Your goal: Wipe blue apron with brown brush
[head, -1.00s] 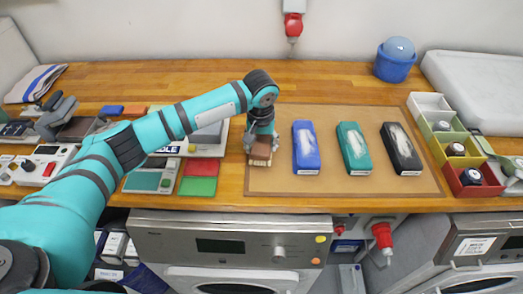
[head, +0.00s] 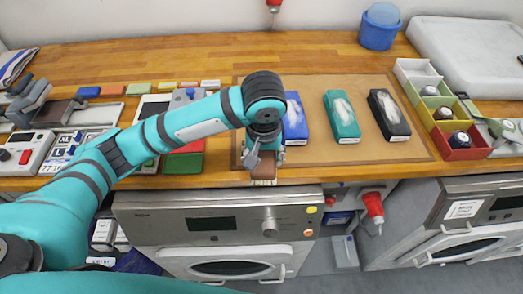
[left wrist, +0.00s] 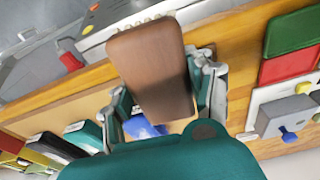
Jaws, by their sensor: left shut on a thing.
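The blue apron (head: 295,122) is a folded packet with a white smudge on top, lying on the brown mat. My arm hides its left part in the head view, and a bit of blue (left wrist: 147,128) shows past the gripper in the left wrist view. My left gripper (head: 264,157) is shut on the brown brush (head: 263,171), in front and left of the blue apron, near the counter's front edge. The brush's brown back (left wrist: 148,68) fills the middle of the left wrist view, with pale bristles at its end. Brush and apron look apart. My right gripper is not in view.
A green packet (head: 342,118) and a black packet (head: 389,115), both with white smudges, lie right of the blue apron on the mat (head: 375,150). Coloured bins (head: 463,153) stand further right. A blue tub (head: 378,36) stands behind. Appliances are below the counter.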

